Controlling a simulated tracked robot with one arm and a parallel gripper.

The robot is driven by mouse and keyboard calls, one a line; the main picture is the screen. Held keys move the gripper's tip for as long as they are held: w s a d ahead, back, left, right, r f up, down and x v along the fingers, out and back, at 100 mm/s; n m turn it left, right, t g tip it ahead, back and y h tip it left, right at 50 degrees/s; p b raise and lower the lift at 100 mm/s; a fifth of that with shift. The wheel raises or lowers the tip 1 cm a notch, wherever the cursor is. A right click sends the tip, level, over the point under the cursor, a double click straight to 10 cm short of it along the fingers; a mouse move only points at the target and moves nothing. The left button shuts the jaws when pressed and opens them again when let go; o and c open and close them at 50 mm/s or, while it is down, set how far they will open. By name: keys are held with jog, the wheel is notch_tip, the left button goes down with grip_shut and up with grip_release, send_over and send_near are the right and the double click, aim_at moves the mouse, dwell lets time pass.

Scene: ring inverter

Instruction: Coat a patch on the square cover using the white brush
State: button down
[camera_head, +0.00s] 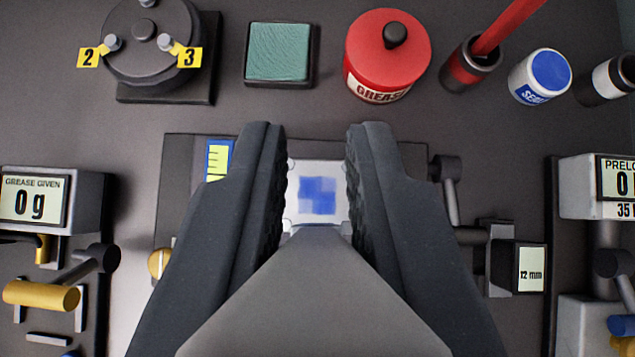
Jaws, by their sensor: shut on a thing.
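My gripper (318,140) is at the middle of the view, its two dark fingers standing apart with a gap between them. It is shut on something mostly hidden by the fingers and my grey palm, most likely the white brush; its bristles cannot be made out. Between the fingers shows a white square surface (298,205), seemingly the square cover, with a blocky blue patch (318,193) at its middle. Its left and right edges are hidden by the fingers. Whether the brush touches it cannot be told.
Along the back stand a dark round part (143,45) with yellow tags, a green pad (279,52), a red grease pot (388,55), a cup with a red-handled tool (470,65), a blue-topped pot (540,76) and a white-banded holder (603,80). Readout boxes flank both sides (80,205).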

jog(key=shift+d+f+b, duration=0.2)
jog(key=shift+f+b, duration=0.2)
jog(key=shift+b, duration=2.6)
jog(key=b, duration=0.3)
jog(key=shift+s+r, duration=0.15)
jog(key=shift+r, duration=0.2)
jog(key=shift+b, duration=0.3)
